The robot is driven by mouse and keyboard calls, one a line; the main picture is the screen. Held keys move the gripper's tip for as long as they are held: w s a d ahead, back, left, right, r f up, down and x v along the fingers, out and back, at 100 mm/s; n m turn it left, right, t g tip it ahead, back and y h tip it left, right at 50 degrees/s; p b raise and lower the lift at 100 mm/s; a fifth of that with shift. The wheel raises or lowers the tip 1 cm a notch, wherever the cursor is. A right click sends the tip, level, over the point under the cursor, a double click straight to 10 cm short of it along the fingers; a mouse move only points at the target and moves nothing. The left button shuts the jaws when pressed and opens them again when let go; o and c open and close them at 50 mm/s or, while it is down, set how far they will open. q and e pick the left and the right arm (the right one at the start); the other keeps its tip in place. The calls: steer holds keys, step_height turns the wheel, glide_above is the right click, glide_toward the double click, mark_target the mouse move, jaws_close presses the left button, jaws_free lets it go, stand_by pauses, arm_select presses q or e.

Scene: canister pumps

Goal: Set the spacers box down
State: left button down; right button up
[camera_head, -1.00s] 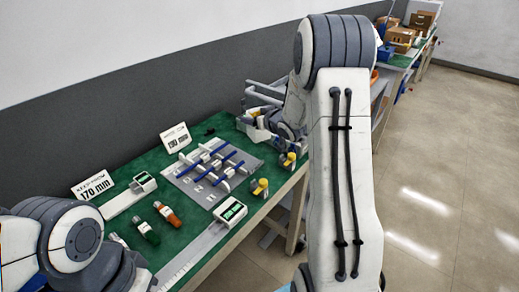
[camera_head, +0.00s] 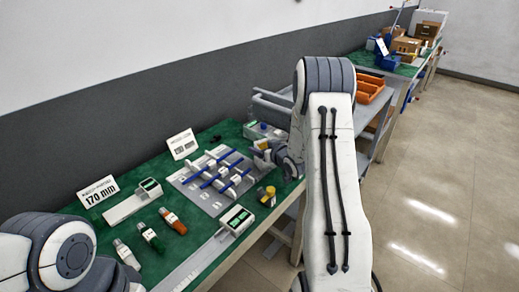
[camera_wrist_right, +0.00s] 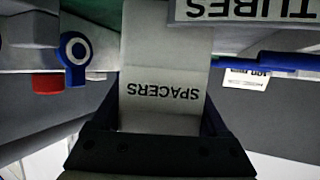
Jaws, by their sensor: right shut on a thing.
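My right gripper (camera_head: 266,152) is at the right end of the green bench, beside the grey board. In the right wrist view my right gripper (camera_wrist_right: 160,124) is shut on the spacers box (camera_wrist_right: 165,58), a pale box with "SPACERS" printed on it, upside down there. In the head view the box is largely hidden by my right gripper and arm, and I cannot tell whether its base touches the bench. Only a joint of my left arm shows at the lower left; my left gripper is out of view.
A box labelled "TUBES" (camera_wrist_right: 245,10) is close by in the wrist view. The grey board (camera_head: 193,187) carries blue rods and pale blocks. Yellow-topped part (camera_head: 267,196), gauge (camera_head: 237,219) and several bottles are nearer the front. A grey cart (camera_head: 378,105) stands behind my right arm.

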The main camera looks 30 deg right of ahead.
steer(key=shift+f, duration=0.1)
steer(key=o, duration=1.6)
steer(key=shift+c, duration=0.2)
steer(key=shift+a, duration=0.1)
steer(key=d+v, duration=0.1)
steer(key=v, duration=1.1)
steer(key=s+a+r+n+g+y, duration=0.1)
steer(key=s+a+n+g, duration=0.15)
steer(key=a, duration=0.85)
steer(key=s+a+n+g, duration=0.1)
steer(key=a+g, duration=0.3)
steer(key=a, duration=0.7)
steer(key=s+a+r+n+g, duration=0.1)
steer(key=s+a, duration=0.3)
steer(key=s, duration=0.4)
steer(key=s+a+r+n+g, duration=0.1)
steer(key=s+a+n+g, duration=0.1)
steer(key=s+a, duration=0.3)
steer(key=s+a+n+g+y, duration=0.1)
steer(key=s+a+g, duration=0.3)
steer(key=s, duration=0.7)
steer(key=shift+s+r, duration=0.25)
steer(key=shift+r, duration=0.15)
